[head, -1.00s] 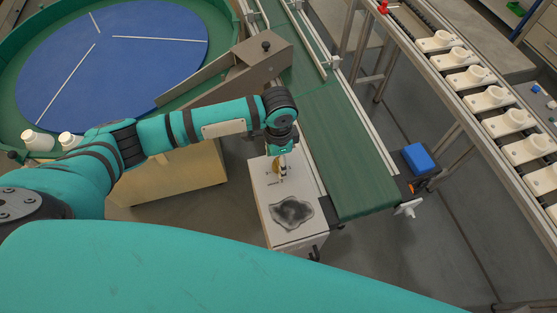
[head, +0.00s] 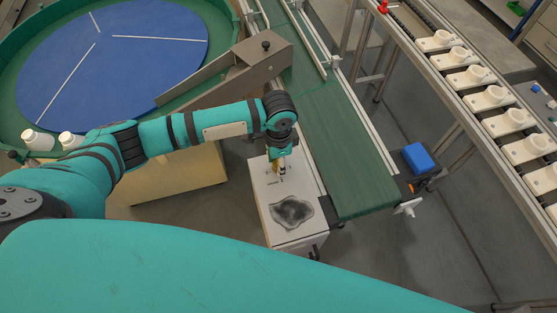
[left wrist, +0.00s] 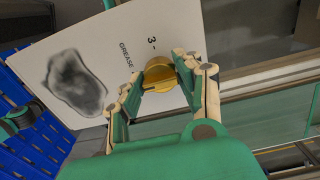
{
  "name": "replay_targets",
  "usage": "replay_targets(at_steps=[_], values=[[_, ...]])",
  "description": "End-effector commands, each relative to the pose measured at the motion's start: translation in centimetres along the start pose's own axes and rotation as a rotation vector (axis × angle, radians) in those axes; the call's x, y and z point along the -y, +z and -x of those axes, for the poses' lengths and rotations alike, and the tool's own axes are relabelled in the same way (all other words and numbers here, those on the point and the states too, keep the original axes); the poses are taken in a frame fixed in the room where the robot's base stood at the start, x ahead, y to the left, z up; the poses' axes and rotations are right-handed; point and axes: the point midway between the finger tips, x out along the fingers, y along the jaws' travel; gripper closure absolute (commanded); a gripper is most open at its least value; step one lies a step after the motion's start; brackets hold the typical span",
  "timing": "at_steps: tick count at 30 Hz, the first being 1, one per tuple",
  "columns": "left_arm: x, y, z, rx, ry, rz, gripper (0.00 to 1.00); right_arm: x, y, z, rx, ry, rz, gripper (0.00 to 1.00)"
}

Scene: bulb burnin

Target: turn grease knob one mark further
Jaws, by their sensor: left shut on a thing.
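The grease knob (left wrist: 160,74) is a round gold knob on a white panel (left wrist: 205,35) in the left wrist view. The printed word GREASE and a mark labelled 3 show beside it; other marks are hidden. My left gripper (left wrist: 162,78) is shut on the knob, a finger at each side. In the head view the left gripper (head: 281,168) reaches down onto the white box (head: 262,205), largely covering the knob. A dark grease smear (head: 292,212) lies on the panel near it. My right gripper is not in view.
A green conveyor belt (head: 335,140) runs right beside the box. A rail with several white holders (head: 490,98) stands at the right, near a blue block (head: 416,157).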

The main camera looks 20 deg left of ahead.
Motion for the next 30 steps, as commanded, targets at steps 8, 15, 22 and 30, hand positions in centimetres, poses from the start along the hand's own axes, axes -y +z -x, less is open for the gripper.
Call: replay_targets(at_steps=[8, 15, 22, 30], values=[[0.1, 0.0, 0.3, 0.0, -0.001, -0.083, 0.97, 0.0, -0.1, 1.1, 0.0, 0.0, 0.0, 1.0], [0.1, -0.1, 0.5, 0.0, -0.001, -0.265, 0.97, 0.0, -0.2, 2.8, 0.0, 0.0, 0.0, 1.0], [0.1, -0.1, 0.4, 0.0, -0.002, -0.483, 0.97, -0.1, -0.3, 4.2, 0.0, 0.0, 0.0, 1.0], [0.1, -0.1, 0.3, -0.001, -0.003, -0.739, 0.97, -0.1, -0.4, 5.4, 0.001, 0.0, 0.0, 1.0]])
